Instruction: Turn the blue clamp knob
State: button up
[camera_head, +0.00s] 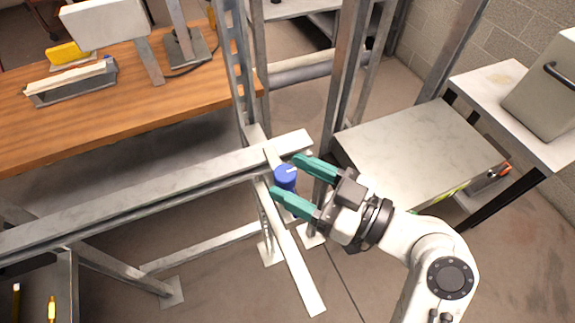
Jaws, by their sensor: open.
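The blue clamp knob (286,176) is a short blue cylinder with a small white mark on its top. It sits at the metal frame near where the rails meet. My gripper (286,175) has two green fingers and reaches in from the right. It is open, with one finger above and one below the knob in the picture. Whether the fingers touch the knob cannot be told, though a gap seems to show. What the knob is mounted on is partly hidden.
A long metal rail (140,198) runs left from the knob, and upright posts (345,80) stand behind it. A wooden workbench (120,105) is at the upper left. A grey-topped table (420,150) and a metal case (545,95) are at the right.

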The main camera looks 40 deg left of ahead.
jog(key=shift+x, duration=1.15)
jog(key=shift+c, duration=0.4)
jog(key=c, duration=0.9)
jog(key=shift+o, duration=0.2)
jog(key=shift+f, duration=0.1)
